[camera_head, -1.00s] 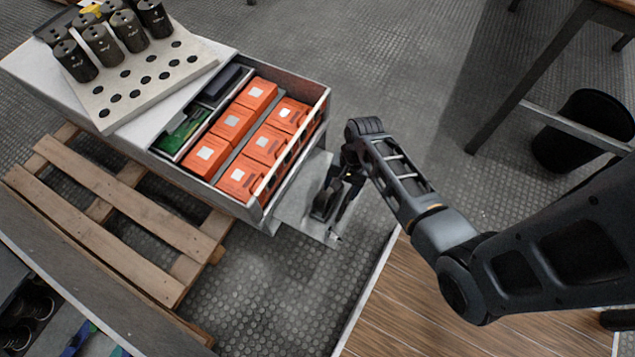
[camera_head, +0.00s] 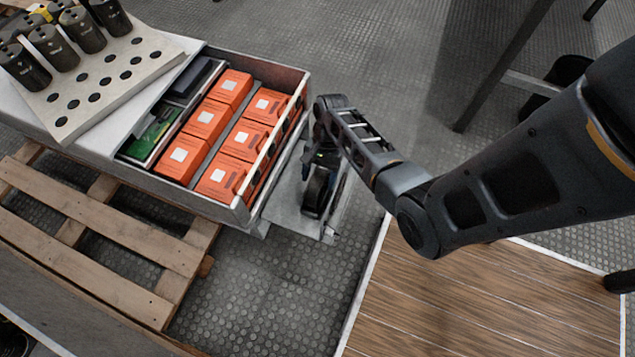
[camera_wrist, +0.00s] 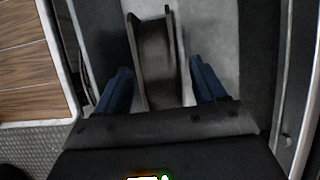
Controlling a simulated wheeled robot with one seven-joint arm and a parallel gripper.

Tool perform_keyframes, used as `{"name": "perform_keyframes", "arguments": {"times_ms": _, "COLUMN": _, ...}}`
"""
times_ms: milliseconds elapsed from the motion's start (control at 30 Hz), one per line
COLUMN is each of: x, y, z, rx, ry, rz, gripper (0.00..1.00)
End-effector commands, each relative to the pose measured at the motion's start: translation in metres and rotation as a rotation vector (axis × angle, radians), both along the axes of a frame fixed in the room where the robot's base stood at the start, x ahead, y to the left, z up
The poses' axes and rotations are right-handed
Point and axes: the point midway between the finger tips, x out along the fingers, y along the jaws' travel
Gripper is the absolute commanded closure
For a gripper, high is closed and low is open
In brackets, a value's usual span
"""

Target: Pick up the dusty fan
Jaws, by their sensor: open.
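A dark grey, rounded piece, apparently the fan (camera_head: 317,191), stands upright on a light metal plate (camera_head: 285,205) below the front of the open drawer. In the wrist view the fan (camera_wrist: 155,62) shows as a narrow upright body with thin raised side rims. I cannot make out dust on it. My gripper (camera_wrist: 162,82) is open, with one blue finger on each side of the fan and a visible gap on both sides. In the head view my gripper (camera_head: 328,172) is over the fan and partly hides it.
The open drawer (camera_head: 222,212) holds several orange boxes (camera_head: 240,143) and a green circuit board (camera_head: 152,136). A perforated rack (camera_head: 105,75) with black cylinders stands behind. A wooden pallet (camera_head: 95,225) is at left, a wood-topped surface (camera_head: 480,300) at front right.

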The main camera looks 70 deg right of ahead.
Motion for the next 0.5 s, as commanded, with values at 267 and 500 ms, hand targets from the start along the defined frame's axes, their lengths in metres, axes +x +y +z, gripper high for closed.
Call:
{"name": "perform_keyframes", "arguments": {"times_ms": 267, "x": 0.000, "y": 0.010, "z": -0.025, "rx": -0.001, "ry": -0.001, "rz": 0.000, "gripper": 0.30}}
{"name": "perform_keyframes", "arguments": {"times_ms": 500, "x": 0.000, "y": 0.010, "z": -0.024, "rx": -0.001, "ry": -0.001, "rz": 0.000, "gripper": 0.30}}
